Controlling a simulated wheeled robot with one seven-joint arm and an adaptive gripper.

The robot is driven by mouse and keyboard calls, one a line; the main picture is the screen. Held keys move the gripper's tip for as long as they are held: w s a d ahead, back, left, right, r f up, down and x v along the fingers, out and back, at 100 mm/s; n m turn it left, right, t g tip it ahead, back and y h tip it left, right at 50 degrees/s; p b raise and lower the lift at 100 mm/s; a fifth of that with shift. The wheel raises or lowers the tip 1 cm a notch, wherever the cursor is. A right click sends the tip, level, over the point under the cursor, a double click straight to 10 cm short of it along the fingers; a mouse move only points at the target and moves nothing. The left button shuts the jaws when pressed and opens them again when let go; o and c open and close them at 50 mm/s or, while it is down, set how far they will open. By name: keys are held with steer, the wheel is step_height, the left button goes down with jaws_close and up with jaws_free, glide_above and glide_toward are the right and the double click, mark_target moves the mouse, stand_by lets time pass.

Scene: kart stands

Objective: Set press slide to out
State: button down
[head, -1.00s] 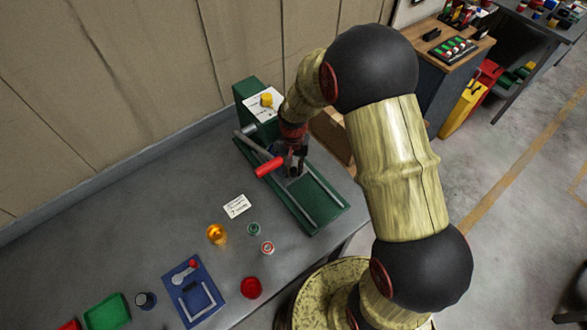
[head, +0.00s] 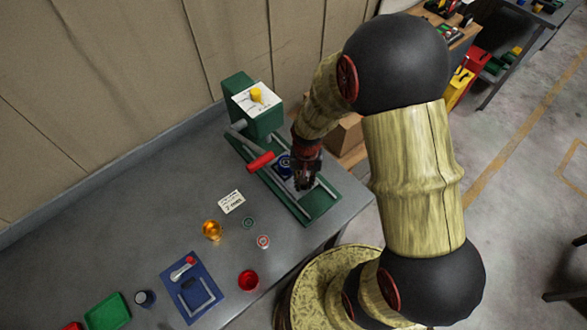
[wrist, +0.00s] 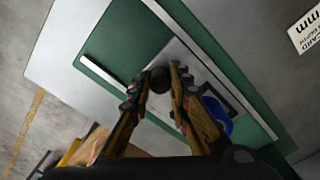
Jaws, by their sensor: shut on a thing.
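The green press (head: 239,88) stands at the back of the grey bench, with a red-handled lever (head: 260,162) on its front. Its green base (head: 323,207) carries two pale rails. The grey press slide (wrist: 181,53) lies between these rails, with a round blue part (head: 285,166) on it. My gripper (head: 306,182) is over the slide, partly hiding it. In the wrist view, my gripper (wrist: 155,78) is closed around a dark round knob (wrist: 160,79) on the slide.
A white card (head: 231,201), an amber cup (head: 212,230), a red cup (head: 248,280) and two small round pieces lie left of the press. A blue tray (head: 193,288) and a green tray (head: 108,312) are at the front left. A cardboard box (head: 345,135) stands behind my gripper.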

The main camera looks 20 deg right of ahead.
steer(key=shift+s+d+p, duration=0.1)
steer(key=shift+s+d, duration=0.15)
steer(key=shift+s, duration=0.6)
steer(key=shift+s+d+p, duration=0.15)
steer(key=shift+s+d, duration=0.15)
steer(key=shift+s, duration=0.6)
steer(key=shift+s+d+p, duration=0.1)
steer(key=shift+s+d, duration=0.15)
steer(key=shift+s, duration=0.7)
steer(key=c, duration=1.8)
jaws_free()
steer(key=shift+d, duration=0.1)
steer(key=shift+o, duration=0.8)
steer(key=shift+r, duration=0.5)
step_height(320, 180, up, 11)
